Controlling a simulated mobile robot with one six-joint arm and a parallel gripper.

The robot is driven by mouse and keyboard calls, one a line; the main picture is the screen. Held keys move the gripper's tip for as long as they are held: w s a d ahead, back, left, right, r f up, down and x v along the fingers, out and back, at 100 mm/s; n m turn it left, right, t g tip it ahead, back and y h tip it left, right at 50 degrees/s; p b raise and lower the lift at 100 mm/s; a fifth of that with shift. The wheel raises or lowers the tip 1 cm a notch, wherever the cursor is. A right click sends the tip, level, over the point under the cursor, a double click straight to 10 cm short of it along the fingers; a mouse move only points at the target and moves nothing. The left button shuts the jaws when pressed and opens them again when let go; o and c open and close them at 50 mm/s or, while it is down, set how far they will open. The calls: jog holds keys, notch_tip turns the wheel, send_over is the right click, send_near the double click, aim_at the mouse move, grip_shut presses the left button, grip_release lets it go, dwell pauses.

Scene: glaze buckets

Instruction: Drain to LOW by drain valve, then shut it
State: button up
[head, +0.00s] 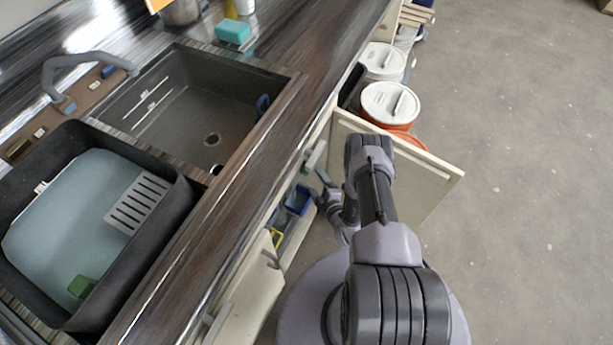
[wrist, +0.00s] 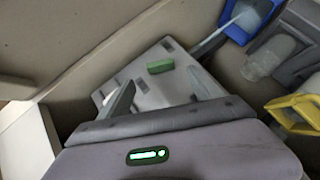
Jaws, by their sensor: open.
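In the head view, the grey sink basin (head: 185,105) has pale level marks (head: 153,98) on its left wall and a round drain (head: 211,139) in its floor; no water is evident in it. Beside it, a black tub (head: 185,195) holds pale blue liquid (head: 75,205). My gripper (head: 325,183) reaches into the open cabinet under the counter. In the wrist view, my gripper (wrist: 160,80) is open, and a small green bar (wrist: 160,66) shows between the fingers against a pale slotted panel (wrist: 150,90). I cannot tell whether that bar is the drain valve; no other valve is clear.
The cabinet door (head: 435,185) stands open beyond my arm. White-lidded buckets (head: 390,104) stand past it. A blue container (wrist: 240,25) and a yellow one (wrist: 300,112) are at the right inside the cabinet. The floor (head: 530,200) at right is clear.

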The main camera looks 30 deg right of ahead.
jog(key=b+x, duration=0.3)
jog(key=x, duration=0.5)
jog(key=shift+w+f, duration=0.1)
jog(key=c, duration=1.4)
jog(key=shift+a+f+n+t+h, duration=0.15)
jog(key=shift+n+t+h, duration=0.15)
jog(key=shift+n+t, duration=0.55)
jog(key=shift+d+f+n+t+h, duration=0.1)
jog(key=shift+n+t+h, duration=0.2)
jog(key=shift+n+t, duration=0.5)
jog(key=shift+t, duration=0.25)
